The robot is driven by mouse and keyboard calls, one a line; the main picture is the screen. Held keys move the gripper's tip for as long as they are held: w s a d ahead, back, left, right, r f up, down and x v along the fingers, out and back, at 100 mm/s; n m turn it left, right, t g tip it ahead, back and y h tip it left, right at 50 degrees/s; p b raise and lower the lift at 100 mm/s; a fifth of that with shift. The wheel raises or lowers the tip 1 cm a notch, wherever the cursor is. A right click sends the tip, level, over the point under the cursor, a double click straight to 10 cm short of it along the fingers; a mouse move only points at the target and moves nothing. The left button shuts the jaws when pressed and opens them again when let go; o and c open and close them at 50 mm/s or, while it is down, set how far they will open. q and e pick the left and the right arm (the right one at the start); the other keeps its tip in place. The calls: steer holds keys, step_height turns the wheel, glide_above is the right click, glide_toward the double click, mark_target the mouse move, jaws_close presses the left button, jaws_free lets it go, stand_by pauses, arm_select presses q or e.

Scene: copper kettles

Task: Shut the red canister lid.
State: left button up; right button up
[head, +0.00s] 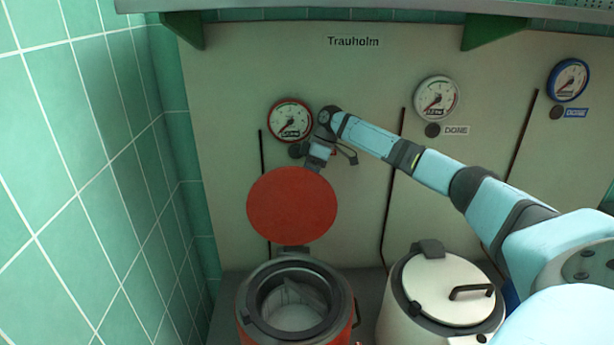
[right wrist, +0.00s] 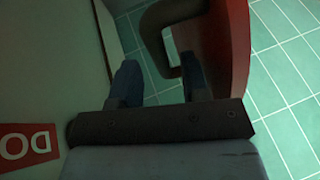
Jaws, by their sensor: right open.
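The red canister (head: 345,311) stands on the counter at the lower middle of the head view, its mouth open. Its round red lid (head: 292,205) stands upright behind the mouth, on the hinge (head: 293,252) at the back. My right gripper (head: 318,161) is at the upper edge of the lid, on its wall side, partly hidden by it. In the right wrist view the gripper (right wrist: 160,82) is open, with the lid (right wrist: 226,48) to its right and the dark lid handle (right wrist: 153,38) just beyond the fingertips. Contact is unclear. My left gripper is out of view.
A white canister (head: 405,320) with its lid shut stands to the right, under my right arm. Gauges, including the red one (head: 290,118), and dark vertical pipes line the wall panel. A green tiled wall (head: 90,200) closes off the left side.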

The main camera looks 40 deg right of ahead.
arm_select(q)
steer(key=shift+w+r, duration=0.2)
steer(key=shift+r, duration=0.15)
arm_select(e)
steer(key=shift+a+f, duration=0.2)
steer(key=shift+f, duration=0.1)
jaws_close()
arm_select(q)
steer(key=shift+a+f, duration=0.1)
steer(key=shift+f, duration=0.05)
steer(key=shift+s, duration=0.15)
